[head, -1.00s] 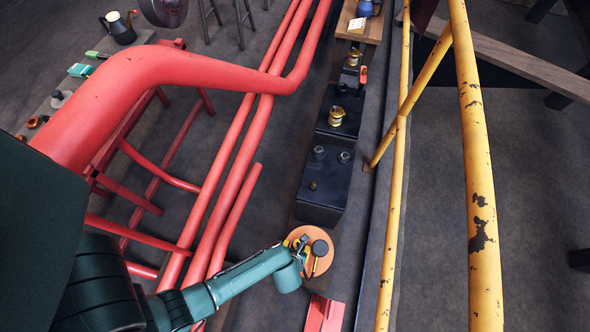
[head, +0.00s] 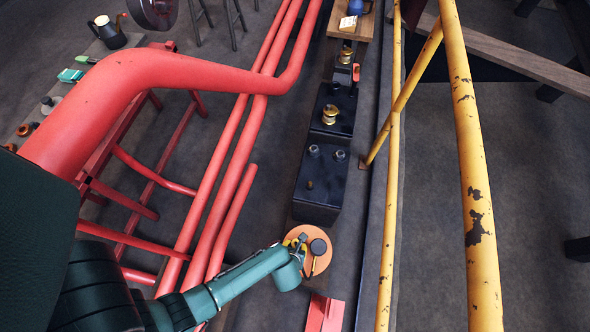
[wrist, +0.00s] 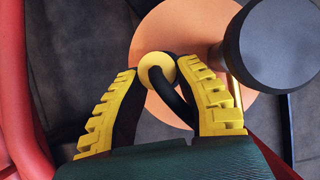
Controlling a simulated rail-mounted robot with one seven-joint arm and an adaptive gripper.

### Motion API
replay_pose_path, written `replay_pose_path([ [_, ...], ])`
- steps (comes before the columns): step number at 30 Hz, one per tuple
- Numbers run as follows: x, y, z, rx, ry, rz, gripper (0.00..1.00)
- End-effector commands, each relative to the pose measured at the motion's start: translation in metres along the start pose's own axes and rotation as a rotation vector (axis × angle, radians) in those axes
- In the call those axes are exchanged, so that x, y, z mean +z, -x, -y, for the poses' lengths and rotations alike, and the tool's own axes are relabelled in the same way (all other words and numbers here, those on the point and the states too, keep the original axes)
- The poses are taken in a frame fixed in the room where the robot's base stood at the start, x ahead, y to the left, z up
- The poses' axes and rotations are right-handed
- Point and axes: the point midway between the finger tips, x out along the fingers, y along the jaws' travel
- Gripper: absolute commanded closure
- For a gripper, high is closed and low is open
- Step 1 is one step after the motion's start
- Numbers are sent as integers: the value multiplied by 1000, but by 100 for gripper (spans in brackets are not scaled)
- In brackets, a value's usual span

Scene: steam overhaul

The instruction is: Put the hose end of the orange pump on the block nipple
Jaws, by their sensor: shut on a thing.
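The orange pump shows as a flat orange disc (head: 324,266) with a dark round knob (head: 318,246) above it, at the lower middle of the head view. The wrist view shows the disc (wrist: 180,30) and the large dark knob (wrist: 275,45) close beside my right finger. My gripper (wrist: 160,85) is shut on the hose end (wrist: 157,67), a yellow round piece with a curved black hose between the yellow-padded fingers. In the head view my gripper (head: 297,243) is over the disc's left part. A dark block (head: 319,195) stands just beyond the disc; a small brown stub (head: 309,184) on it may be the nipple.
More dark blocks with brass fittings (head: 329,115) continue behind. Red pipes (head: 215,215) run along the left and a yellow railing (head: 476,200) along the right. A red piece (head: 324,313) lies in front of the disc.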

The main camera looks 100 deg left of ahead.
Motion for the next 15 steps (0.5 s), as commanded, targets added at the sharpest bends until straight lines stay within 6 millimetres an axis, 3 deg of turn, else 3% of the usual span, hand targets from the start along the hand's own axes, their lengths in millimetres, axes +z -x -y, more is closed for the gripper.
replay_pose_path([
  [8, -2, 1, -2, 3, -1, -5, 100],
  [15, 7, 16, -1, 2, -1, -3, 100],
])
